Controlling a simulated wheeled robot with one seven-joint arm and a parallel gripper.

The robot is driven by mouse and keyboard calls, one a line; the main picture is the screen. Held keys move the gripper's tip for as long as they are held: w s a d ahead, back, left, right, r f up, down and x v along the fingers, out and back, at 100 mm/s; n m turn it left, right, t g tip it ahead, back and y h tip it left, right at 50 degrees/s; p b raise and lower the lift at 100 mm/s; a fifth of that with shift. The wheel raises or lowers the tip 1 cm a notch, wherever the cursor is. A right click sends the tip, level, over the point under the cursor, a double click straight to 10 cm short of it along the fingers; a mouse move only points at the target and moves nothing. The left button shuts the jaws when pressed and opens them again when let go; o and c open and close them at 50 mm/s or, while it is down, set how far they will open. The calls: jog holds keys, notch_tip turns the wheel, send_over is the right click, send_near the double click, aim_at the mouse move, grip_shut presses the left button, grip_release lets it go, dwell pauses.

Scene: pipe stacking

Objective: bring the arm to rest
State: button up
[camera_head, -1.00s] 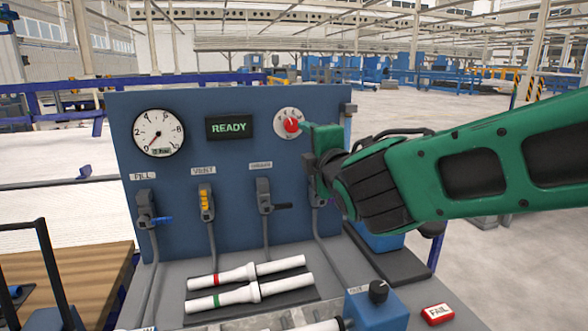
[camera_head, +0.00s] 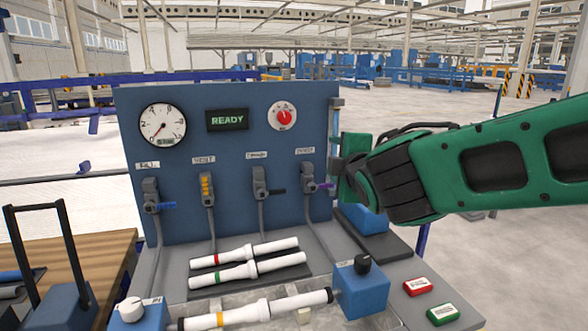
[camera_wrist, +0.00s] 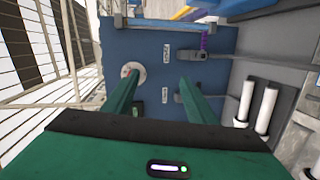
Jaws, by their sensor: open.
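My arm reaches in from the right in the head view, and my green gripper (camera_head: 345,165) is beside the right edge of the blue panel (camera_head: 230,120). The wrist view shows its two green fingers (camera_wrist: 158,78) apart with nothing between them. The red knob (camera_head: 284,114) on its white dial is to the left of the gripper and above it, clear of it. The purple-handled valve (camera_head: 316,186) is just left of the gripper, apart from it as far as I can see.
The panel has a gauge (camera_head: 163,130), a READY display (camera_head: 227,120) and several valves. White pipes (camera_head: 245,253) lie on the bench below, near a blue clamp block (camera_head: 360,287). Red (camera_head: 418,286) and green (camera_head: 442,313) buttons are at the right. Open floor lies beyond.

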jog(key=s+d+f+m+g+h, duration=0.25)
jog(key=s+d+f+m, duration=0.2)
jog(key=d, duration=0.45)
jog(key=s+d+f+m+g+h, duration=0.1)
jog(key=s+d+f+m+g, duration=0.3)
jog(key=d, duration=0.4)
jog(key=s+d+f+m+g+h, duration=0.25)
jog(key=d+f+m, duration=0.25)
jog(key=d, duration=0.4)
jog(key=s+d+f+m+g+y, duration=0.1)
jog(key=s+f+m+g, duration=0.1)
jog(key=s, duration=0.6)
jog(key=s+d+f+m+g+y, duration=0.1)
jog(key=s+d+f+m+g, duration=0.1)
jog(key=s+m, duration=0.3)
jog(key=s+d+f+m+g+y, duration=0.2)
jog(key=s+f+m, duration=0.2)
jog(key=s, duration=0.9)
jog(key=shift+g, duration=0.4)
jog(key=shift+m, duration=0.25)
jog(key=shift+w+f, duration=0.2)
jog(key=shift+w, duration=0.5)
